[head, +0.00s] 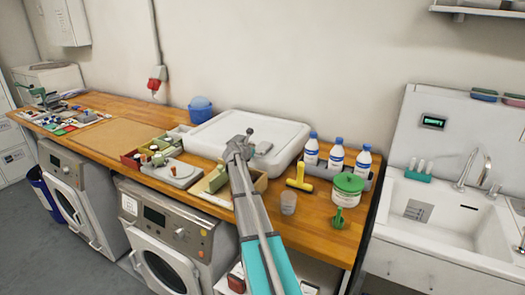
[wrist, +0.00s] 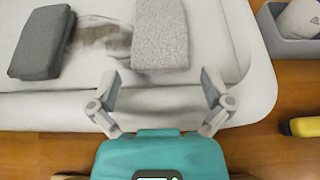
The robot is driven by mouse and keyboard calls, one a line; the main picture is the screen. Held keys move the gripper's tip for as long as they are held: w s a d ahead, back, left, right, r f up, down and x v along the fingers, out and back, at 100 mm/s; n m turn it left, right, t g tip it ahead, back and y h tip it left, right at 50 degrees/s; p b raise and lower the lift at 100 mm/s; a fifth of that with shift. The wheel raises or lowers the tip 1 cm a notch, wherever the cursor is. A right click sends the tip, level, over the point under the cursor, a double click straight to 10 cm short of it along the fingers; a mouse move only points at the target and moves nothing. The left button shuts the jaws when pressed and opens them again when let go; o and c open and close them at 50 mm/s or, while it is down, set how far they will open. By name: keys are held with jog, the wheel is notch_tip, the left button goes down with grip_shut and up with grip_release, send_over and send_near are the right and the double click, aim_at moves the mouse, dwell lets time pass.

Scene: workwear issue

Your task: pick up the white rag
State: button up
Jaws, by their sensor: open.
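A pale, rough-textured folded cloth, which looks like the white rag (wrist: 160,35), lies on a white tray-like board (wrist: 50,108) in the wrist view. The board also shows in the head view (head: 215,132) on the wooden counter. My gripper (wrist: 159,82) is open and empty, its fingers apart on the near side of the cloth, not around it. In the head view my gripper (head: 240,146) is over the board's front part. There I cannot make out the white rag clearly.
A dark grey folded piece (wrist: 42,42) lies left of the rag, with a brownish smear between them. A yellow tool (head: 299,178), a clear cup (head: 288,203), a green-lidded tub (head: 346,187) and white bottles (head: 336,159) stand right of the board.

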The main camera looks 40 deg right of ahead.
jog(key=shift+x, duration=1.25)
jog(key=shift+r, duration=0.1)
jog(key=c, duration=0.9)
jog(key=shift+r, duration=0.1)
jog(key=shift+r+p, duration=0.8)
jog(key=shift+r, duration=0.15)
jog(key=s+a+r+p, duration=0.2)
jog(key=a+r+p, duration=0.1)
jog(key=a, duration=0.1)
jog(key=s+a+r+p, duration=0.2)
jog(key=a+r+p, duration=0.2)
jog(key=s+a+r+p, duration=0.3)
jog(key=a+r+p, duration=0.1)
jog(key=shift+s+a, duration=0.1)
